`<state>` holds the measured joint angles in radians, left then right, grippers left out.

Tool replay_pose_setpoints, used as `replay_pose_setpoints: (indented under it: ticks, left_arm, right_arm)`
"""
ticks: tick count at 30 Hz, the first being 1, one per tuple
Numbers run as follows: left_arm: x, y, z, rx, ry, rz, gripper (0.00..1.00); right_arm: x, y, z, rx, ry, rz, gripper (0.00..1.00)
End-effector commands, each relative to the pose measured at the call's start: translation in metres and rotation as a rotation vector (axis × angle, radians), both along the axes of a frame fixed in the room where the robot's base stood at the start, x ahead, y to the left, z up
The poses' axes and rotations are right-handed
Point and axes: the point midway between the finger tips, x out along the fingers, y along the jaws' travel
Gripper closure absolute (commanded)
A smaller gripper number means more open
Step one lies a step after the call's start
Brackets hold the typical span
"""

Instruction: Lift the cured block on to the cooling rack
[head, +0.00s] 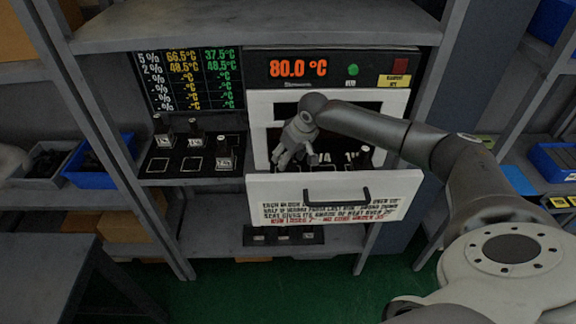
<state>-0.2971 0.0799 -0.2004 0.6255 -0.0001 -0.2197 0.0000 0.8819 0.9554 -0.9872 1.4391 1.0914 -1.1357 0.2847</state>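An oven with an 80.0 °C display (298,67) has its white drawer (260,190) pulled out. Dark blocks with white number labels (352,158) stand inside the drawer; which one is cured I cannot tell. My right gripper (284,160) reaches down into the drawer from the right, over its left part. Its fingers hide what is beneath, and whether they hold a block is unclear. A black panel with white-outlined squares (160,165) lies on the shelf left of the oven, with several dark valve blocks (223,160) on it. Which surface is the cooling rack is not clear. My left gripper is out of view.
A readout board (190,80) stands behind the left panel. A low black strip with labels (285,236) sits on the shelf below the drawer.

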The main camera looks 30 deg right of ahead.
Motion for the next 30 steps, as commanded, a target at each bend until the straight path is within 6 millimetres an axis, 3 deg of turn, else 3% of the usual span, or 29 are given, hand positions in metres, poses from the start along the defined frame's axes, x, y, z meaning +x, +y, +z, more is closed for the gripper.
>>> replay_pose_setpoints:
  ticks: [10,21,30]
  left_arm:
    - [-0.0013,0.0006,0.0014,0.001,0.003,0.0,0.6]
    - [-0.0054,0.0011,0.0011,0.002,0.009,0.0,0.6]
    - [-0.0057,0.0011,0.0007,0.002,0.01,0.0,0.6]
  right_arm:
    - [0.0029,0.0004,-0.0093,-0.002,0.0,0.001,0.5]
    - [0.0028,0.0003,-0.0089,-0.001,0.0,0.001,0.98]
    - [0.0033,0.0003,-0.0073,0.0,-0.002,0.001,1.0]
